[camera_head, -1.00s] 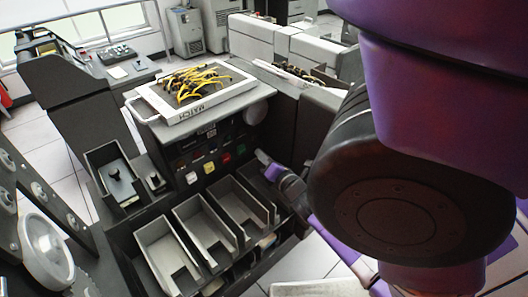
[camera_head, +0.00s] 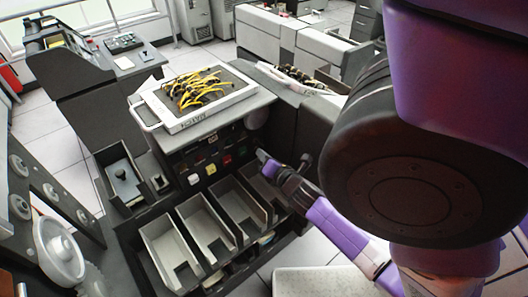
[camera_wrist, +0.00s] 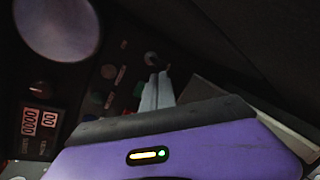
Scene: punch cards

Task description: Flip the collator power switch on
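The collator (camera_head: 185,140) is the dark machine with a panel of coloured buttons under its top and several grey card bins in front. My gripper (camera_head: 262,155) is at the right end of that panel, above the rightmost bin. In the wrist view my gripper (camera_wrist: 157,90) shows two grey fingers side by side, closed together with nothing between them. A small round control (camera_wrist: 151,58) lies just beyond the fingertips; I cannot tell whether they touch it. The power switch cannot be told apart from the other dim controls, so its position is unclear.
A white-framed plugboard (camera_head: 198,95) with yellow wires lies on the collator's top. Card bins (camera_head: 208,232) stand below the panel. The wrist view shows a counter display (camera_wrist: 38,120) and a large pale round knob (camera_wrist: 58,25). A light stool-like surface (camera_head: 325,282) is at the bottom.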

